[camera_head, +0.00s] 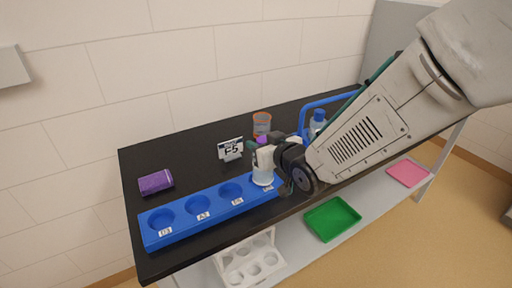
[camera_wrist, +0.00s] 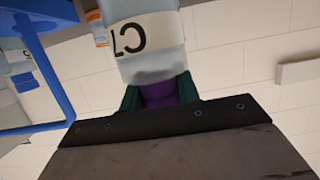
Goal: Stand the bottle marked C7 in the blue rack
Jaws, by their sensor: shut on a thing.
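The bottle marked C7 (camera_wrist: 150,40) is clear, with a white label and a purple cap (camera_wrist: 160,93). My gripper (camera_wrist: 162,88) is shut on it at the cap end, with one dark green finger on each side. In the head view the bottle (camera_head: 263,177) hangs upright under my gripper (camera_head: 261,147), at the right end of the blue rack (camera_head: 180,228). I cannot tell whether its base is in the end well or just above it. The rack's other wells look empty; several carry small white labels. The far right of the rack is hidden behind my wrist.
A purple block (camera_head: 155,182) lies at left. A blue carrier (camera_head: 305,110) with a blue-capped bottle (camera_head: 318,121) stands at right. Below are a white rack (camera_head: 247,262) and green tray (camera_head: 332,219).

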